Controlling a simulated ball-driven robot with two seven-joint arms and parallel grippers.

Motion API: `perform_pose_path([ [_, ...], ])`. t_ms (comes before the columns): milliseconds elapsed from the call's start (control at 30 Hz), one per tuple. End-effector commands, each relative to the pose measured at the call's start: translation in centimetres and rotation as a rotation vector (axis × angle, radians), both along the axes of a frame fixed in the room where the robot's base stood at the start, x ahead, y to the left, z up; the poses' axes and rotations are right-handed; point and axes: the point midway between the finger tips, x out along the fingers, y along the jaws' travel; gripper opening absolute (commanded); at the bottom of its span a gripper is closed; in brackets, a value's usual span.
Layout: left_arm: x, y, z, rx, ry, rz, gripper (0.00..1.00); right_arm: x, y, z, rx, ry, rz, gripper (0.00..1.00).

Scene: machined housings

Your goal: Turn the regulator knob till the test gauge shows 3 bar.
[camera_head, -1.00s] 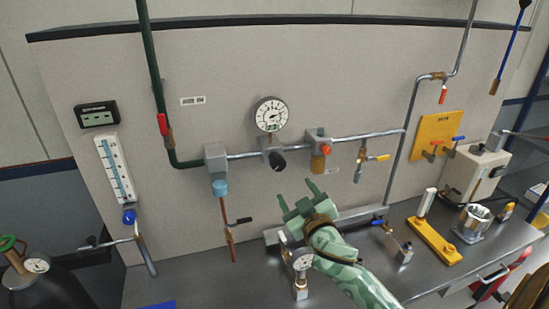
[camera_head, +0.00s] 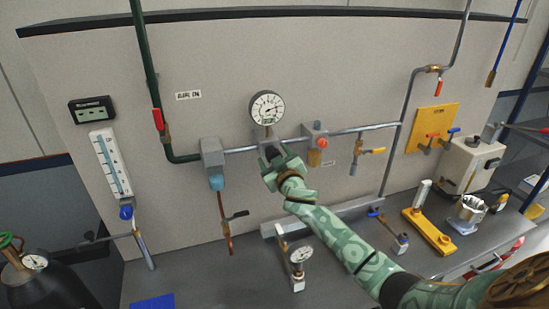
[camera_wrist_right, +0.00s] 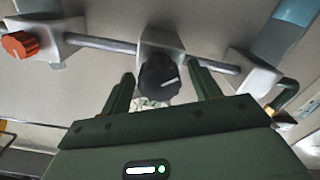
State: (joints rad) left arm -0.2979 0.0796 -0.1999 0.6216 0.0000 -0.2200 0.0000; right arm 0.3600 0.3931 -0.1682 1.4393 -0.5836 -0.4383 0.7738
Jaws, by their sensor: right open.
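The regulator knob (camera_wrist_right: 158,82) is black with a white pointer mark, below a grey block on the pipe. My right gripper (camera_wrist_right: 163,76) is open, its two fingers on either side of the knob with visible gaps; contact is not seen. In the head view my right gripper (camera_head: 273,156) mostly hides the knob. A round white gauge (camera_head: 267,107) stands right above the regulator; its needle points right, but its numbers are too small to read. Another small gauge (camera_head: 301,254) stands on the bench. I cannot tell from labels which is the test gauge. My left gripper is out of view.
An orange-red knob (camera_wrist_right: 19,45) sits on the neighbouring block along the same pipe (camera_head: 364,129). The bench below holds several fittings.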

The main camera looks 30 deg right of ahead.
Motion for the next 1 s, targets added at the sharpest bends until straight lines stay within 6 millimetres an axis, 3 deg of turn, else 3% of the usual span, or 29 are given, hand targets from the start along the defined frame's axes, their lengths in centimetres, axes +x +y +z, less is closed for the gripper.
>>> perform_pose_path([
  [33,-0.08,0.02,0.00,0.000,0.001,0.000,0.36,-0.01,0.01,0.00,0.000,0.000,0.000,0.62],
  [200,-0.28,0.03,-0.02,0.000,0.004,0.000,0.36,-0.03,0.01,-0.01,0.000,0.000,0.000,0.17],
  [633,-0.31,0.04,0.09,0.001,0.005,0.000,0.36,-0.04,0.02,0.00,-0.065,0.016,0.000,0.18],
  [1000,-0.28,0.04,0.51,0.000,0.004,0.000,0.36,-0.03,0.06,-0.05,-0.343,0.083,0.000,0.18],
])
